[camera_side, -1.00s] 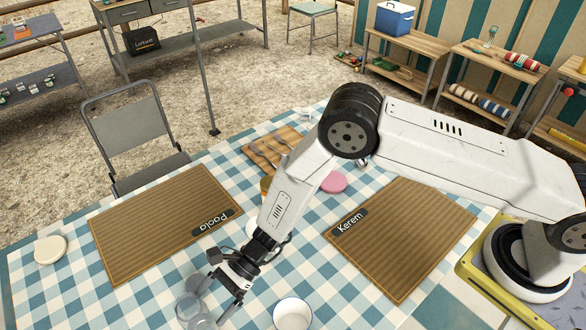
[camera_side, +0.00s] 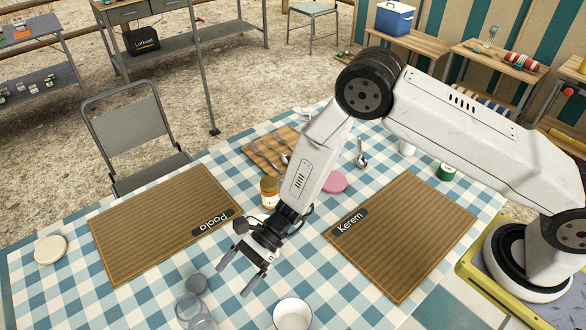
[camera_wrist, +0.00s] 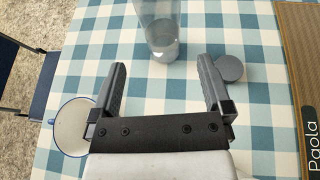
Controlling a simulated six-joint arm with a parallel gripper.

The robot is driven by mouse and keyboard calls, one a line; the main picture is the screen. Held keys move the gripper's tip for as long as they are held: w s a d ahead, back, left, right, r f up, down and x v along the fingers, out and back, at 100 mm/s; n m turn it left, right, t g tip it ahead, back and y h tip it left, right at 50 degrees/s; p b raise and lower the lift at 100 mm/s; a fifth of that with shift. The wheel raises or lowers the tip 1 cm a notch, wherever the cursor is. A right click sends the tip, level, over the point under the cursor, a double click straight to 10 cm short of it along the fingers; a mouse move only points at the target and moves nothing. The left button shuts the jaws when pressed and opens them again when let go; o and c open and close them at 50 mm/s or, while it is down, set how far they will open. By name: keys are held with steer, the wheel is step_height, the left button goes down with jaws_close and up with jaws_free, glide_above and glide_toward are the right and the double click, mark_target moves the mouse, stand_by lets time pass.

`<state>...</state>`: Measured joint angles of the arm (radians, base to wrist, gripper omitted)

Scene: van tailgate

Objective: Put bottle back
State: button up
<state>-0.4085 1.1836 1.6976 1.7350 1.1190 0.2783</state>
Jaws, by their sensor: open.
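A clear see-through bottle (camera_side: 193,312) is at the near edge of the checked tablecloth in the side view, partly cut off by the frame. It appears to stand upright in the wrist view (camera_wrist: 160,28), its top out of frame. A round grey lid-like piece (camera_side: 196,283) lies beside it, apart from it; it also shows in the wrist view (camera_wrist: 230,67). My gripper (camera_side: 236,278) is open and empty above the cloth, to the right of the bottle in the side view. In the wrist view my gripper (camera_wrist: 162,70) has the bottle beyond its fingertips, not between them.
A white bowl (camera_side: 293,313) stands right of my gripper. The placemats marked Paola (camera_side: 150,225) and Kerem (camera_side: 415,235) lie on either side. An orange-labelled jar (camera_side: 269,193), a pink disc (camera_side: 335,182) and a wooden board with cutlery (camera_side: 265,150) are behind my arm.

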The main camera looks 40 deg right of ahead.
steer(key=shift+r, duration=0.1)
steer(key=s+d+r+n+t+h, duration=0.1)
steer(key=d+r+n+h, duration=0.3)
steer(key=d, duration=0.7)
steer(key=s+d+r+n+t+h, duration=0.1)
steer(key=s+d+r+n+h, duration=0.3)
steer(key=d+r+n, duration=0.3)
steer(key=s+d+r+n+t+h, duration=0.2)
steer(key=d+r+n+h, duration=0.3)
steer(key=d, duration=1)
steer(key=shift+s+r+n, duration=0.3)
steer(key=shift+s+r, duration=0.25)
steer(key=shift+s, duration=0.1)
